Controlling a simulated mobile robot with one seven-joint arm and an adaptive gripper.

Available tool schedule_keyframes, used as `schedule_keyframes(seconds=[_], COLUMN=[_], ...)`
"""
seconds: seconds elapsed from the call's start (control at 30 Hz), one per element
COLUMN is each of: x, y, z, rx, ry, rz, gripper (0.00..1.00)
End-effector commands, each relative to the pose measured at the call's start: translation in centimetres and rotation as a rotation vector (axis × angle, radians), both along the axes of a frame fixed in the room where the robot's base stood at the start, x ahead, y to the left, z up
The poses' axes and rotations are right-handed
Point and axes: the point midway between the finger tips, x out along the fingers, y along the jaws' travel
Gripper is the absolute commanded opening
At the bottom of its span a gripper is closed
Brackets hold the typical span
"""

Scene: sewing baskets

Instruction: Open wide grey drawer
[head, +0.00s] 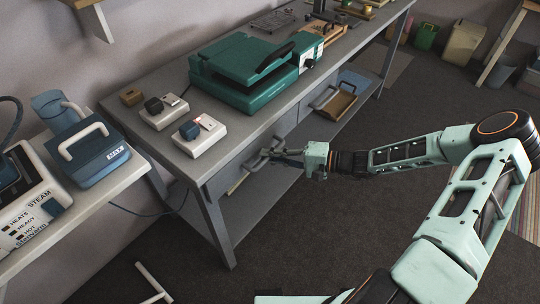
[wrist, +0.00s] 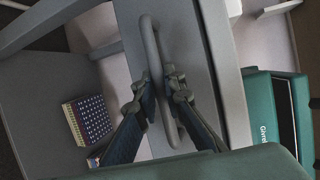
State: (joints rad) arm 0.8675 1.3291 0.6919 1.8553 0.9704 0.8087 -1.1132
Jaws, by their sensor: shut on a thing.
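The wide grey drawer front (wrist: 190,60) is under the worktop, with a grey bar handle (wrist: 150,45) across it in the wrist view. My gripper (wrist: 165,100) has one finger on each side of the handle and is shut on it. In the head view my gripper (head: 266,156) is at the front of the grey workbench, just below the worktop edge, and hides part of the drawer front (head: 229,174). The drawer looks about flush with the bench; a small gap cannot be ruled out.
A green press (head: 245,70) and two small white devices (head: 200,133) stand on the workbench (head: 225,155). A patterned box (wrist: 88,120) is on the lower shelf. A bench leg (head: 217,230) stands left of my gripper. The floor (head: 300,235) in front is clear.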

Motion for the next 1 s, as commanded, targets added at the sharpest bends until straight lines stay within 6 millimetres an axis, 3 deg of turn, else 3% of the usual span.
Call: schedule_keyframes(seconds=[0.27, 0.47, 1.0], x=[-0.3, -2.1, -12.8], y=[-0.5, -3.0, -16.5], z=[0.0, 0.1, -0.1], rx=[0.0, -0.001, -0.002], ry=[0.001, 0.003, 0.002], rz=[-0.001, -0.004, -0.005], gripper=[0.0, 0.0, 0.0])
